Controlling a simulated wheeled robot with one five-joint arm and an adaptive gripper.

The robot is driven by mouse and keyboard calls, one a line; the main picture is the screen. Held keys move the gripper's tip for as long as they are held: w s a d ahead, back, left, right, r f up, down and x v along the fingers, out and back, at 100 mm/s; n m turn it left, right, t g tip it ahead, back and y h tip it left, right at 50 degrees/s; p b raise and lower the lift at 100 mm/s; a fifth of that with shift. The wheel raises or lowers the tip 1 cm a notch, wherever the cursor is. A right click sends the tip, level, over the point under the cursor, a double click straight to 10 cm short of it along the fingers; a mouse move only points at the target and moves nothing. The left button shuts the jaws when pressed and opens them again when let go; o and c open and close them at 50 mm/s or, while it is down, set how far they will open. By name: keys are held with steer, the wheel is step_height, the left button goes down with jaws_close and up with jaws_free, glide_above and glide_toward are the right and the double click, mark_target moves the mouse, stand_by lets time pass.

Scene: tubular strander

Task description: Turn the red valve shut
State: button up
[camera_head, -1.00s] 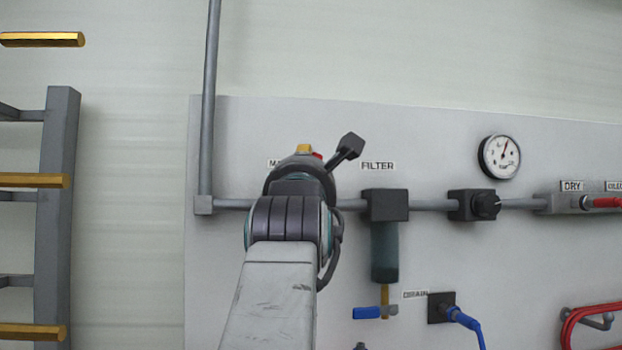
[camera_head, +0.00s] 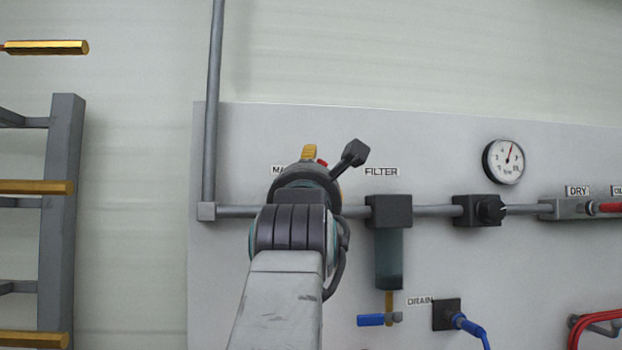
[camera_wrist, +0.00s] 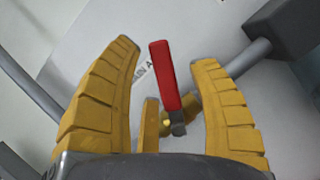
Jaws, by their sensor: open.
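The red valve handle (camera_wrist: 165,75) is a flat lever on a brass and grey valve body (camera_wrist: 178,118) in the wrist view. The fingers are open, one on each side of the handle, and gaps show on both sides. In the head view only a small piece of the red handle (camera_head: 322,163) shows, beside a yellow fingertip (camera_head: 309,152). My arm hides the rest of the valve there.
A grey pipe (camera_head: 431,211) runs across the panel. Right of the valve are the filter (camera_head: 389,258), a black regulator (camera_head: 478,210) and a gauge (camera_head: 503,161). A blue drain handle (camera_head: 371,320) is below. A rack with yellow bars (camera_head: 62,215) stands left.

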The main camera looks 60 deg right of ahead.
steer(key=v, duration=0.7)
steer(key=shift+o, duration=0.3)
steer(key=shift+a+f, duration=0.1)
